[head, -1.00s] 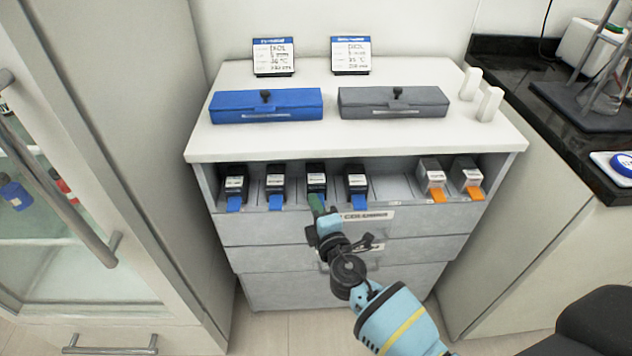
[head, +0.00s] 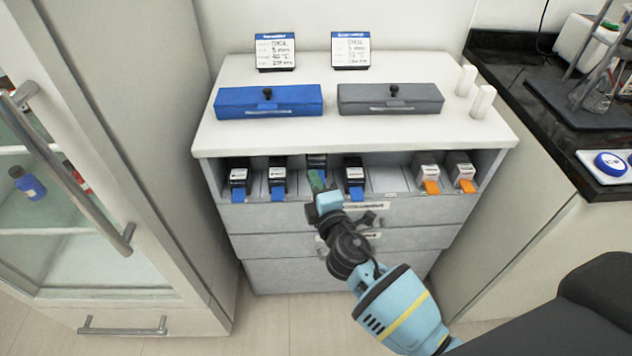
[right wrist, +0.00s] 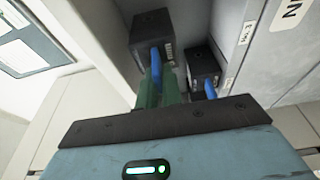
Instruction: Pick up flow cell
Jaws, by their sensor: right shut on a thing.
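Several dark flow cells with white labels and blue tabs stand in the open top bay of the cabinet, such as the far left one (head: 239,175), the one beside it (head: 278,172) and one further right (head: 354,172). My right gripper (head: 316,181) is shut on the blue tab of the third flow cell from the left (head: 317,161). A neighbouring flow cell (right wrist: 203,66) is close by. My left gripper is not in view.
Two boxes with orange tabs (head: 428,172) (head: 461,170) stand further right in the bay. The white cabinet top (head: 300,138) above carries a blue case (head: 268,104), a grey case (head: 390,100) and two signs. A glass-door cabinet (head: 150,180) stands at left.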

